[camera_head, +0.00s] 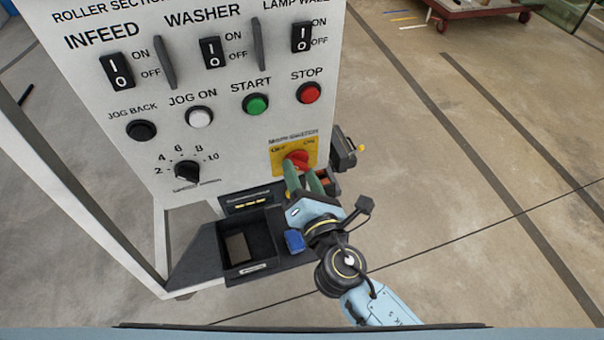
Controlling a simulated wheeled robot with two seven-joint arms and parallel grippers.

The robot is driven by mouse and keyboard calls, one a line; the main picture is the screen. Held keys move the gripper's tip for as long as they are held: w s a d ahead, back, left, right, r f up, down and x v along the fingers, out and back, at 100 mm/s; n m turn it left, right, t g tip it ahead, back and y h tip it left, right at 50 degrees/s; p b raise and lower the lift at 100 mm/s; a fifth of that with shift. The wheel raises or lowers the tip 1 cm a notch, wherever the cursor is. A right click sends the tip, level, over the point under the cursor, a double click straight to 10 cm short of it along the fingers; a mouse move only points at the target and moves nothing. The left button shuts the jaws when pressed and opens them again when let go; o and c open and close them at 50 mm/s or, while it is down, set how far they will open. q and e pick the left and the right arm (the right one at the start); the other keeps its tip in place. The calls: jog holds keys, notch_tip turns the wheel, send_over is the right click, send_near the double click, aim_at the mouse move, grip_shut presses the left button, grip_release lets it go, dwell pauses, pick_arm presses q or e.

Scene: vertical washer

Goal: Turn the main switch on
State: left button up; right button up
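The main switch (296,160) is a red rotary knob on a yellow plate (278,156) at the lower right of the white control panel. The plate has OFF printed on its left and ON on its right. The knob looks tilted; its exact setting is hard to read. My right gripper (303,178) comes up from below with its green fingers apart, one at each side just under the knob. The fingertips overlap the knob's lower part in the picture; I cannot tell whether they touch it. My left gripper is not in view.
The panel (221,85) also carries rocker switches, a green START button (256,104), a red STOP button (308,92) and a black dial (187,171). A black tray (247,266) juts out below. A dark box (343,150) sticks out right of the switch.

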jog(key=shift+c, duration=0.8)
jog(key=shift+m, duration=0.3)
jog(key=m+b, duration=0.2)
jog(key=m, duration=0.1)
jog(key=shift+m, duration=0.4)
jog(key=m+b, duration=0.1)
jog(key=m, duration=0.3)
jog(key=shift+m, duration=0.3)
jog(key=m, duration=0.4)
jog(key=shift+r, duration=0.15)
jog(key=m+p, duration=0.1)
jog(key=m, duration=0.3)
jog(key=shift+m, duration=0.6)
jog(key=o, duration=1)
